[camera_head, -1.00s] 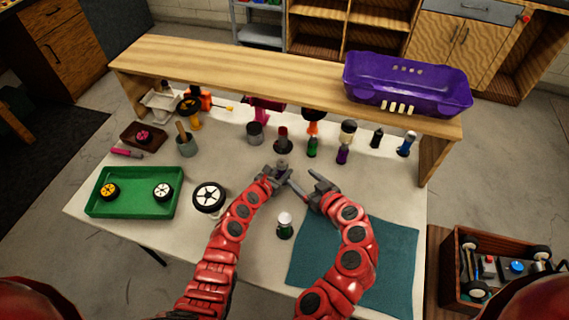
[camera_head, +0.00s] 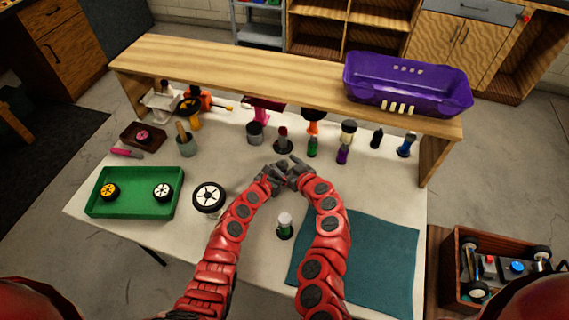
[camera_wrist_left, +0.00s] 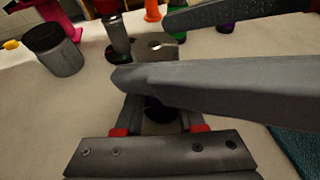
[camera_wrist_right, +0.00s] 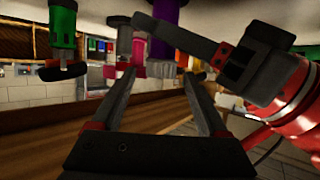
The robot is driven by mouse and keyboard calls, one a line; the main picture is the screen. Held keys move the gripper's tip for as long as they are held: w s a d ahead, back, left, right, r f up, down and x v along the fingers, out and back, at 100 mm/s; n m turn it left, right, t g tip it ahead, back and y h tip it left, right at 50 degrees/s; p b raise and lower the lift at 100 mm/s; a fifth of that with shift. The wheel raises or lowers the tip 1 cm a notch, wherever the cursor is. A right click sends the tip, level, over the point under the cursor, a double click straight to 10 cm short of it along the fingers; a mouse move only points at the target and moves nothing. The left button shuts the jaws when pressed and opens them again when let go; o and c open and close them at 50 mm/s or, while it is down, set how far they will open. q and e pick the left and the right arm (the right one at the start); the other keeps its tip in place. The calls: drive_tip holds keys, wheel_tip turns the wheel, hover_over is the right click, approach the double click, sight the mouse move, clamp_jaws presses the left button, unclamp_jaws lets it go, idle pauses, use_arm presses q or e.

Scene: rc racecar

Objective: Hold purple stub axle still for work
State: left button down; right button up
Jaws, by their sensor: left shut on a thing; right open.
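My left gripper (camera_head: 274,177) is shut on the purple stub axle, held above the table's middle. The head view hides the stub axle.
A green tray (camera_head: 135,209) and a wheel (camera_head: 208,196) are at left. A teal mat (camera_head: 375,255) lies at right.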

drive_tip(key=shift+w+a+f, duration=0.1)
drive_tip(key=shift+w+a, duration=0.05)
drive_tip(key=shift+c, duration=0.2)
clamp_jaws()
drive_tip(key=shift+s+a+f+m+h, duration=0.1)
drive_tip(key=shift+s+f+m+h, duration=0.15)
drive_tip(key=shift+f+m+h, duration=0.2)
drive_tip(key=shift+w+a+r+m+t+h, duration=0.1)
drive_tip(key=shift+r+m+t+h, duration=0.2)
drive_tip(key=shift+m+t+h, duration=0.2)
drive_tip(key=shift+m+h, duration=0.35)
drive_tip(key=shift+h, duration=0.1)
drive_tip(key=shift+r+m+h, duration=0.15)
drive_tip(key=shift+m+h, duration=0.15)
drive_tip(key=shift+h, duration=0.1)
drive_tip(key=shift+o, duration=0.2)
unclamp_jaws()
